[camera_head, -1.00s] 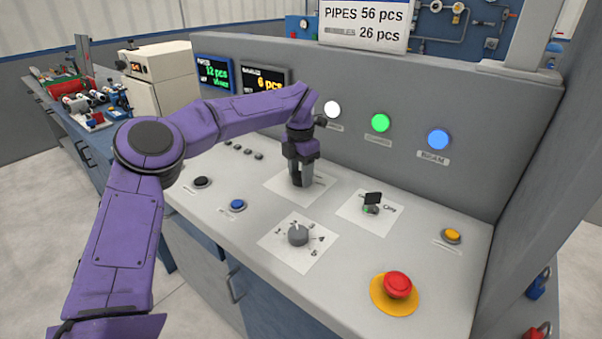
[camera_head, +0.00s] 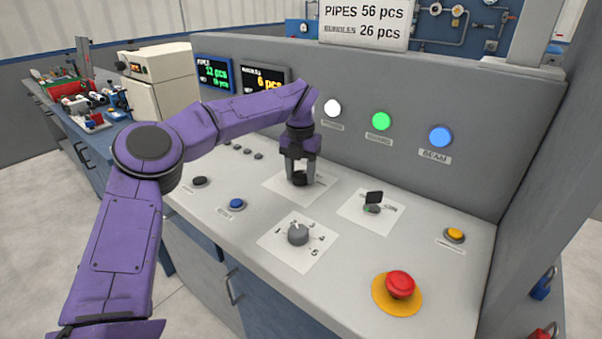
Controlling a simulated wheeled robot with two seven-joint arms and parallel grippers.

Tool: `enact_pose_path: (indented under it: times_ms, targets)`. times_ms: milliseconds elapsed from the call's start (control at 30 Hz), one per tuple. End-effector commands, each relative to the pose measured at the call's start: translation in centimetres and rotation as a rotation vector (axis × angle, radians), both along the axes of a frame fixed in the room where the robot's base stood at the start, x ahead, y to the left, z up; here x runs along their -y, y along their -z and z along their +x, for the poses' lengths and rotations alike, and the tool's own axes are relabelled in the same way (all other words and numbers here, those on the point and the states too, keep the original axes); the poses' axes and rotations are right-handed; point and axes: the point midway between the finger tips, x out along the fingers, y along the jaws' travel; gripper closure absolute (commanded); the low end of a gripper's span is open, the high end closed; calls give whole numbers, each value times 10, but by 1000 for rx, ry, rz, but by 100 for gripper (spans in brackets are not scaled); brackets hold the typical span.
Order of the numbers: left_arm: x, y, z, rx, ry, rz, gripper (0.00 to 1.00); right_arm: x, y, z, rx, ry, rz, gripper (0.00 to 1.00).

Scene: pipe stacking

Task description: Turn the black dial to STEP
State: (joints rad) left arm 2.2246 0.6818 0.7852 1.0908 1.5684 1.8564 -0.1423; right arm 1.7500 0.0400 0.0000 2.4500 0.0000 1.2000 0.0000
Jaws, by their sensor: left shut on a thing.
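The black dial (camera_head: 300,179) sits on a white label plate (camera_head: 275,186) in the middle of the sloping grey panel. My left gripper (camera_head: 300,174) points down over it and is shut on it, with one finger on each side. The fingers and wrist hide part of the dial. The label's writing is too small to read, so I cannot tell which mark the dial points to. My right gripper is not in view.
A grey numbered knob (camera_head: 298,235) stands nearer the front edge. A key switch (camera_head: 373,201) is to the right. A red mushroom button (camera_head: 400,284), a yellow button (camera_head: 454,235) and a blue button (camera_head: 237,204) surround these. The upright back wall (camera_head: 350,150) rises behind the gripper.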

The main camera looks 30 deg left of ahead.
Motion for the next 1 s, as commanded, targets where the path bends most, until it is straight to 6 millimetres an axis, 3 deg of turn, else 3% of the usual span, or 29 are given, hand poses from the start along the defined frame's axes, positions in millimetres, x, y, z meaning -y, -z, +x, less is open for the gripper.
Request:
enact_pose_path:
  times_ms: [367, 400, 467, 500, 800, 1000]
  targets:
    - [0, -2, 1, 4, -5, 1, 82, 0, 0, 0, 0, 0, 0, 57]
    - [0, -2, 1, 4, -5, 1, 48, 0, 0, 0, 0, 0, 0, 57]
    - [0, -2, 1, 4, -5, 1, 29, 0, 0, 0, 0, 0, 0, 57]
    - [0, -2, 1, 4, -5, 1, 26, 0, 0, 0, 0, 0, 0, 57]
    - [0, -4, 1, 2, -5, 1, 26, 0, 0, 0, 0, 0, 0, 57]
    - [0, -45, 1, 7, -6, 2, 26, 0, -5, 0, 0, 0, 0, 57]
